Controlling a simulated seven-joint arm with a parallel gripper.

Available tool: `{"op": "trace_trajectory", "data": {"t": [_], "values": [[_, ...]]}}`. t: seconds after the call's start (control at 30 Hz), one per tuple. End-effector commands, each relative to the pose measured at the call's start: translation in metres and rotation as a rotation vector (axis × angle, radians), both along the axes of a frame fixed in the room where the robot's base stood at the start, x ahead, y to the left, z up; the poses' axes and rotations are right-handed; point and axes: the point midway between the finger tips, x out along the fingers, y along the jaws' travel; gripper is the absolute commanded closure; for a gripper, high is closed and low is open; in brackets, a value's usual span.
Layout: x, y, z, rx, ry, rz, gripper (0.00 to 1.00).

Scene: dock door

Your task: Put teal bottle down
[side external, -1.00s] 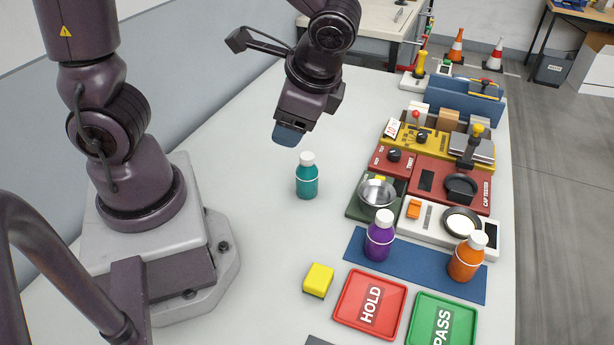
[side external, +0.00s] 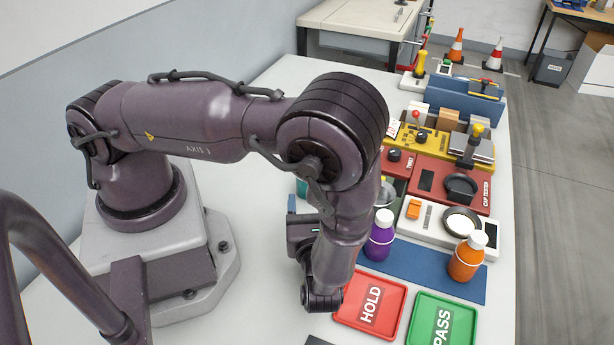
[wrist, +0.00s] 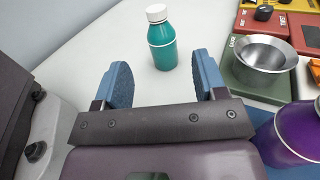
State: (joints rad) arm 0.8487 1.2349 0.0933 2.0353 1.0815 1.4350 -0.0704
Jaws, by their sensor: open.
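The teal bottle (wrist: 163,46) with a white cap stands upright on the white table in the wrist view, ahead of my gripper (wrist: 160,78). My gripper's two blue pads are apart with nothing between them, and the bottle stands beyond their tips. In the side external view only a sliver of the teal bottle (side external: 302,188) shows behind my arm. One blue finger of my gripper shows just below it; the rest is mostly hidden by my arm.
A purple bottle (side external: 380,238) and an orange bottle (side external: 467,259) stand on a blue mat (side external: 420,270). A metal bowl (wrist: 262,55) sits on a green base right of the teal bottle. Red HOLD (side external: 370,303) and green PASS (side external: 441,322) trays lie in front.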

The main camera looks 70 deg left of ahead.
Motion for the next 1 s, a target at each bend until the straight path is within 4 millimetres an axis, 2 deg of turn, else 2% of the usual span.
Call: {"op": "trace_trajectory", "data": {"t": [0.3, 0.57, 0.83, 1.0], "values": [[0.016, 0.055, 0.001, 0.001, 0.002, 0.007, 0.35], [0.022, 0.074, 0.002, -0.001, 0.001, 0.007, 0.35], [0.033, 0.111, 0.006, 0.000, 0.001, 0.008, 0.35], [0.035, 0.118, 0.006, -0.003, 0.001, 0.005, 0.35]]}}
